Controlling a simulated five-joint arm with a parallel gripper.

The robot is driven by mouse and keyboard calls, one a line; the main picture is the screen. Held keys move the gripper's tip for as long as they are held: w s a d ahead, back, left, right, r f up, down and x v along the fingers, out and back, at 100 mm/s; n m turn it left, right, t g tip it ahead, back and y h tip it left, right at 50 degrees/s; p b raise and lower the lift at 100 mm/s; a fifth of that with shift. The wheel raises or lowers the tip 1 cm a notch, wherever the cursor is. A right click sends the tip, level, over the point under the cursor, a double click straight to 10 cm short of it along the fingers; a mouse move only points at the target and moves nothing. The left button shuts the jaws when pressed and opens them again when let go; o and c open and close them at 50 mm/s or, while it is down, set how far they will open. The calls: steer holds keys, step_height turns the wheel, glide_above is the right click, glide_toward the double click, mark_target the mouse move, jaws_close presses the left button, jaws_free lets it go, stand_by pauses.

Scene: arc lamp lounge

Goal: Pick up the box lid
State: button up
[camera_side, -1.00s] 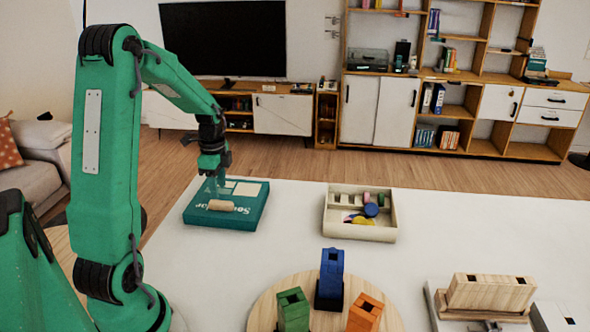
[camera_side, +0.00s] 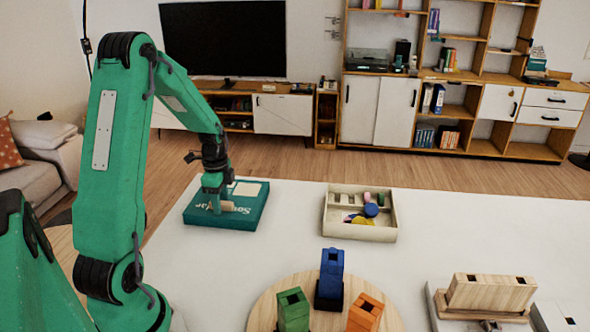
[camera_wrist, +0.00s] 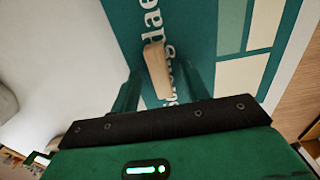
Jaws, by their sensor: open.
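The box lid (camera_side: 250,210) is a flat teal slab with white lettering and pale panels, lying at the left of the white table. A short wooden bar (camera_side: 228,206), like a handle, is on its top; the bar also shows in the wrist view (camera_wrist: 157,70). My gripper (camera_side: 216,205) is down at the lid with its fingers open. In the wrist view, the fingers of my gripper (camera_wrist: 160,88) stand on either side of the bar with gaps visible. Part of the bar is hidden behind a finger in the side view.
An open cream box (camera_side: 358,230) with small coloured pieces stands right of the lid. Blue (camera_side: 331,270), green (camera_side: 293,310) and orange (camera_side: 365,312) blocks stand on a round wooden board in front. A wooden block (camera_side: 490,293) is at right. Table between is clear.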

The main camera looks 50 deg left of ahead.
jaws_close()
steer(key=shift+r, duration=0.15)
stand_by(0.4)
steer(key=shift+r, duration=0.5)
steer(key=r, duration=0.3)
steer(key=shift+w+d+r, duration=0.1)
steer(key=shift+d+r, duration=0.05)
steer(key=shift+d, duration=0.05)
steer(key=w+d+r, duration=0.1)
steer(key=d+r, duration=0.5)
steer(key=d, duration=0.5)
steer(key=shift+w+r, duration=0.25)
steer(key=shift+w, duration=0.15)
